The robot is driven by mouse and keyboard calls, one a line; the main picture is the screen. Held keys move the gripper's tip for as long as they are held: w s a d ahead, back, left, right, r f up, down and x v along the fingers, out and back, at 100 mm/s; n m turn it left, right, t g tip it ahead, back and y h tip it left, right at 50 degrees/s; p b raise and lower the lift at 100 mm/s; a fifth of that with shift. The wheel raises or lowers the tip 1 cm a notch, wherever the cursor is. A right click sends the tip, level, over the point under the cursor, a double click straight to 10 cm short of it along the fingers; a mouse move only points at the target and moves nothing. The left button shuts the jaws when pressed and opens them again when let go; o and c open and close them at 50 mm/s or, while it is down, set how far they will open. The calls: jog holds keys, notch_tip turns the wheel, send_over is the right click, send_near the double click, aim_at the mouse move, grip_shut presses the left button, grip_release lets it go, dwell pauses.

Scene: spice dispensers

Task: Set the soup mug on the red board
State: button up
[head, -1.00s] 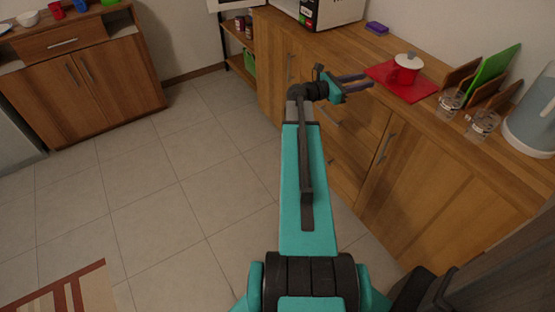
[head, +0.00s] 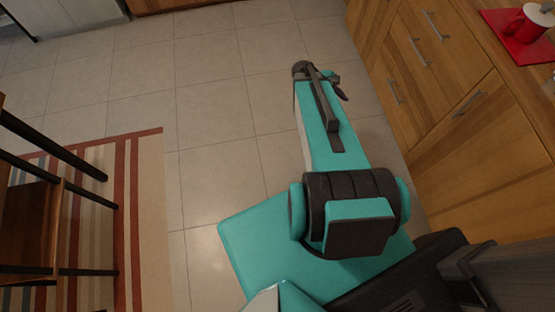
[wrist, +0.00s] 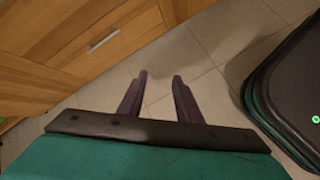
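The red soup mug (head: 531,27) with a white lid stands upright on the red board (head: 494,24), on the wooden counter at the upper right of the head view. The view's right edge cuts off part of both. My gripper (head: 340,88) is over the floor in front of the cabinets, well away from the mug, and shows small and partly hidden behind my arm. In the wrist view my gripper (wrist: 160,76) has its two dark fingers apart with nothing between them. The mug and board are not in the wrist view.
Wooden cabinet drawers (head: 425,45) with metal handles stand right of my arm. A striped rug (head: 145,215) and a wooden chair (head: 35,225) are at the left. The tiled floor (head: 220,110) between is clear.

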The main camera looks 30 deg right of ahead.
jog(key=s+a+f+m+y, duration=0.2)
jog(key=s+a+f, duration=0.2)
jog(key=a, duration=0.7)
jog(key=s+a+f+m+g+y, duration=0.1)
jog(key=s+a+f, duration=0.4)
jog(key=a, duration=0.7)
jog(key=s+a+f+m+g+y, duration=0.1)
jog(key=s+a+f+m+y, duration=0.2)
jog(key=a, duration=0.8)
jog(key=shift+s+a+f+m+y, duration=0.2)
jog(key=shift+s+f+m+y, duration=0.2)
jog(key=shift+s+f+y, duration=0.5)
jog(key=shift+s, duration=0.25)
jog(key=shift+r+p, duration=0.4)
notch_tip(320, 180, down, 13)
jog(key=w+t+b, duration=0.1)
jog(key=b, duration=1.1)
jog(key=shift+w+d+h, duration=0.35)
jog(key=shift+w+h, duration=0.05)
jog(key=shift+s, duration=0.1)
